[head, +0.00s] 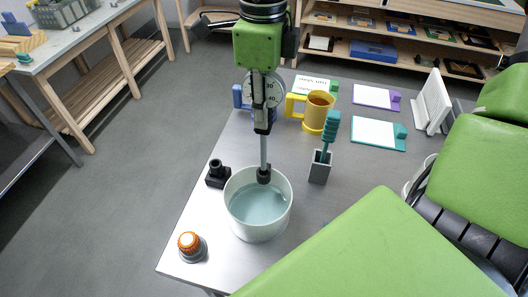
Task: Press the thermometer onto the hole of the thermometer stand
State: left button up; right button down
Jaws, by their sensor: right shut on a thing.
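My right gripper (262,128) points down over the table and is shut on the thermometer. The thermometer has a round white dial (274,90) with dark numbers, partly covered by the fingers. Its thin grey stem hangs upright below the fingers to a dark end piece over the white bowl (233,218) of pale blue water. I cannot tell whether that end touches the water or the bowl. A small black stand (217,173) with a round upright top, probably the thermometer stand, is left of the bowl, apart from the thermometer. My left gripper is not in view.
A grey holder (320,168) with a teal-handled tool stands right of the bowl. A yellow mug (312,112) and cards (374,134) are behind it. An orange-topped knob (190,244) is near the left front edge. My green arm links cover the right foreground.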

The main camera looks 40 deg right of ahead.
aim_at(248, 89)
jog(key=shift+r+p, duration=0.9)
jog(key=shift+r, duration=0.8)
jog(key=shift+f, duration=0.1)
jog(key=shift+w+a+b, duration=0.2)
jog(key=shift+w+a, duration=0.2)
jog(key=shift+w, duration=0.25)
jog(key=shift+w+a+b, duration=0.2)
jog(key=shift+w+a, duration=0.15)
jog(key=shift+w, duration=0.3)
jog(key=shift+w+a+p, duration=2.75)
jog(key=shift+w+a, duration=0.05)
jog(key=shift+w, duration=2.05)
notch_tip(248, 89, down, 7)
jog(key=b, duration=0.6)
jog(key=shift+b, duration=0.3)
jog(key=shift+f, duration=0.15)
